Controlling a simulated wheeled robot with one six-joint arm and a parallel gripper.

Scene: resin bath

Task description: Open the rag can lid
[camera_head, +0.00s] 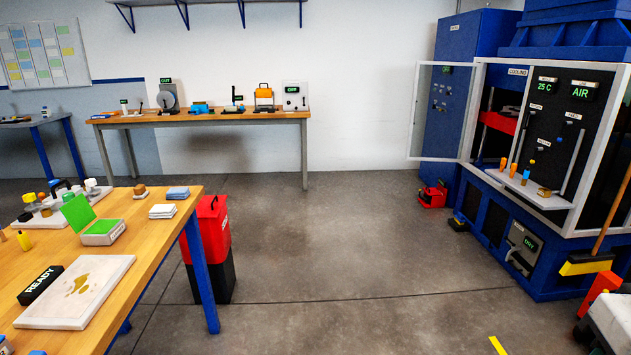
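A red can (207,240) with a black lower part stands on the floor, just right of the near wooden table. It looks like the rag can. Its top looks closed, with a small dark piece on it. The table's edge and blue leg hide part of its left side. My gripper is not in view.
The near table (150,225) holds a white board (75,290), a black READY sign (40,285) and a green-lidded box (103,232). A blue machine (510,255) with an open glass door (440,112) stands at right. The floor (340,250) between is clear.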

